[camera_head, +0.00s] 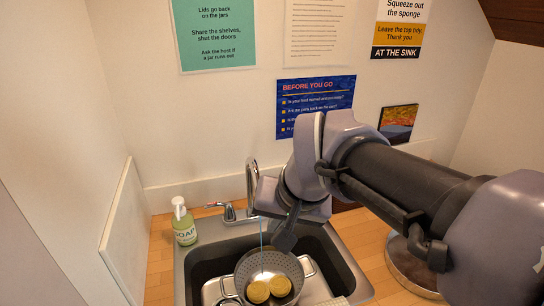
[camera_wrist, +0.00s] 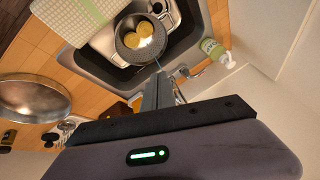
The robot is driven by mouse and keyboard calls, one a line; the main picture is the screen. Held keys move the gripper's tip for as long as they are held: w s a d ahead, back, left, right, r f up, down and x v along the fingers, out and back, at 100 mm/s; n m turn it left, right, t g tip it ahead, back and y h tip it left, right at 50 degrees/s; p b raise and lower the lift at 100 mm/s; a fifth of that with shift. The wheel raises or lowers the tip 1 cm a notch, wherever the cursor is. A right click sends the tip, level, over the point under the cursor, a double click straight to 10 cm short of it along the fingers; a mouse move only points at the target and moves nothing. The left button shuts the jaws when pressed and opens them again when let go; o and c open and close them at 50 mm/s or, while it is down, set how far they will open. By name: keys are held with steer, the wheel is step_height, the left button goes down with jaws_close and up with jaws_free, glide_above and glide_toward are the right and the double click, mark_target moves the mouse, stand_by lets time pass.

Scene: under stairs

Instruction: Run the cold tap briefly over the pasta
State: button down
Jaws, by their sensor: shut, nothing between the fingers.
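Two yellow pasta nests (camera_head: 258,292) lie in a grey colander (camera_head: 262,259) in the sink (camera_head: 192,270); the colander also shows in the wrist view (camera_wrist: 133,53). The chrome tap (camera_head: 250,172) stands behind the sink. A thin bluish stream of water (camera_head: 261,240) falls from the spout into the colander. A lever with a red mark (camera_head: 228,211) is left of the spout; any lever on the right is hidden by my arm. My gripper (camera_wrist: 158,80) is shut and empty, close beside the tap. I cannot tell whether it touches it.
A green soap bottle (camera_head: 184,224) stands left of the sink. A round metal pan (camera_wrist: 35,95) rests on the wooden counter on the other side. The wall with posters closes off the back.

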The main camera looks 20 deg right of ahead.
steer(key=w+d+r+h+p, duration=0.1)
steer(key=w+d+r+p, duration=0.15)
steer(key=w, duration=0.55)
steer(key=w+d+r+p, duration=0.1)
steer(key=w+d+p, duration=0.25)
steer(key=w, duration=0.45)
steer(key=w+d+f+g+h+p, duration=0.1)
steer(key=w+d+f+p, duration=0.15)
steer(key=w, duration=0.25)
steer(key=w+d+f+g+p, duration=0.1)
steer(key=w+d+f+p, duration=0.15)
steer(key=w, duration=0.35)
steer(key=w+d+f, duration=0.2)
steer(key=f, duration=0.3)
steer(key=w+d+f+p, duration=0.1)
steer(key=w+d+f, duration=0.1)
steer(key=f, duration=0.4)
steer(key=w+d+f, duration=0.2)
steer(key=w+f, duration=0.2)
steer(key=f, duration=0.1)
steer(key=shift+f+p, duration=0.3)
steer(key=s, duration=0.1)
steer(key=s+a, duration=0.1)
steer(key=s, duration=0.1)
steer(key=shift+s+a+f, duration=0.2)
steer(key=shift+s, duration=0.1)
